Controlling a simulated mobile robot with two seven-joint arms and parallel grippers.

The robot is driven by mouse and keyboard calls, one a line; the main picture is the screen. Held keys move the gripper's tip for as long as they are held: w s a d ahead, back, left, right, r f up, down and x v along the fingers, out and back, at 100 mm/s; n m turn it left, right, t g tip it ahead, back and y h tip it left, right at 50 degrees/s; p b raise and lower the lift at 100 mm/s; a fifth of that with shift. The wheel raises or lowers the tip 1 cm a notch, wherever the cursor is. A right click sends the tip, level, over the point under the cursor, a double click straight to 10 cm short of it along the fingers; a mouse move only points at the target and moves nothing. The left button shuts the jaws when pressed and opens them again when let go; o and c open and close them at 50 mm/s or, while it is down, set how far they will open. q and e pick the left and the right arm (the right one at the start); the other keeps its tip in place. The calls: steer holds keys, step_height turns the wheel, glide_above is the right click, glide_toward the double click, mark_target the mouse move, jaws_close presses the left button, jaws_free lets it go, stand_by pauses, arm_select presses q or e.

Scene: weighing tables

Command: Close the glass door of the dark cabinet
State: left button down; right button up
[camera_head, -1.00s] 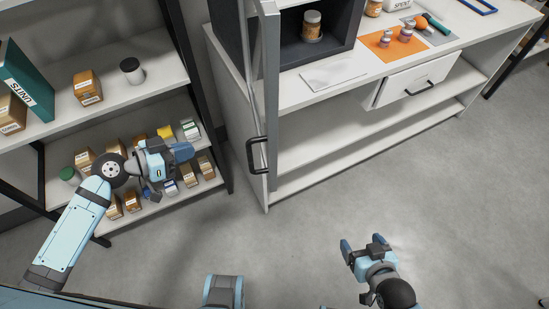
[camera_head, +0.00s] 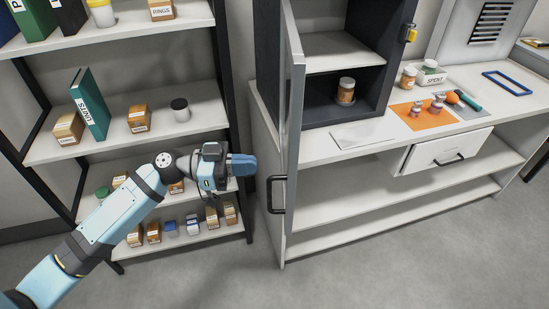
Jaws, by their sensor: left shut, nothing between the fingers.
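The dark cabinet (camera_head: 379,50) stands on the white table, with an amber jar (camera_head: 346,91) on its lower floor. Its glass door (camera_head: 292,110) is swung open and seen nearly edge-on, jutting toward me from the cabinet's left side. The black door handle (camera_head: 277,194) is low on the door and hangs below the table top. My left gripper (camera_head: 243,166) is shut and empty, a little left of the handle and apart from it, in front of the shelf rack. My right gripper is out of view.
The white table (camera_head: 315,147) has a partly open drawer (camera_head: 447,150) at the right. An orange mat (camera_head: 411,124) with small bottles lies on top. A shelf rack (camera_head: 75,150) with boxes and binders stands at the left. The floor in front is clear.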

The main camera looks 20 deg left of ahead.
arm_select(q)
steer(key=shift+p+x, duration=0.95)
steer(key=shift+x, duration=2)
